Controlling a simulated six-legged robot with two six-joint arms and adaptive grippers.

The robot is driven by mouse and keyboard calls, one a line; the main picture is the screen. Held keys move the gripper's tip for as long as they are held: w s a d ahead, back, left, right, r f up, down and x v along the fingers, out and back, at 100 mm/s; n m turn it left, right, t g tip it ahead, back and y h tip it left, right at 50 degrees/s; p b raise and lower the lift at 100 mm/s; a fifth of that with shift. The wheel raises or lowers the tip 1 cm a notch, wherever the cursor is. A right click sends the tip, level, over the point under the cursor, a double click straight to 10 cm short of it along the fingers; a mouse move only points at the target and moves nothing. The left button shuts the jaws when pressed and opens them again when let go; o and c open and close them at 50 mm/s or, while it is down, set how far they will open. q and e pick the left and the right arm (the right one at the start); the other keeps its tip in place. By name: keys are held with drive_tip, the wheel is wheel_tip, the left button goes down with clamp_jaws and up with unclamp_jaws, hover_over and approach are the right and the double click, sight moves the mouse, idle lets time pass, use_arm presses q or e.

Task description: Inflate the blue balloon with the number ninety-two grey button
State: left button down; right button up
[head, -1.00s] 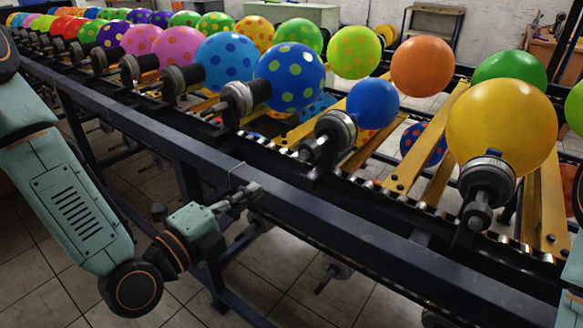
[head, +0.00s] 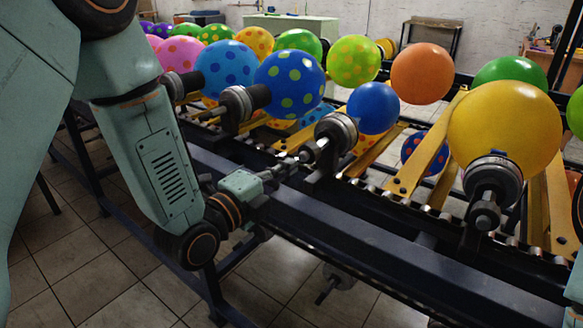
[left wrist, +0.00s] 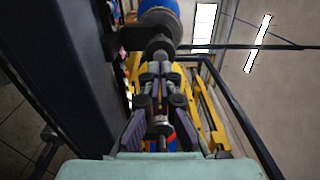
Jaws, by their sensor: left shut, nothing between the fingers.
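The plain blue balloon (head: 373,107) is small and sits on a grey and black nozzle holder (head: 338,131) on the rack. My left gripper (head: 290,163) is shut and empty, its tips close to the near end of that holder; I cannot tell whether they touch. In the left wrist view the shut fingertips (left wrist: 159,70) point at the dark holder (left wrist: 158,42), with part of the blue balloon (left wrist: 158,6) beyond. No number is legible, and I cannot make out the grey button clearly. My right gripper is out of view.
A yellow balloon (head: 504,122) on its own holder stands to the right, and a blue balloon with green dots (head: 289,83) to the left. The dark front rail (head: 370,245) of the rack runs below my gripper. Tiled floor (head: 120,285) is open in front.

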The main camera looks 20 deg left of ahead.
sight(301, 155)
use_arm(q)
drive_tip(key=shift+x, duration=1.1)
drive_tip(key=shift+x, duration=0.9)
drive_tip(key=shift+r, duration=0.3)
drive_tip(key=shift+w, duration=0.1)
idle(2.2)
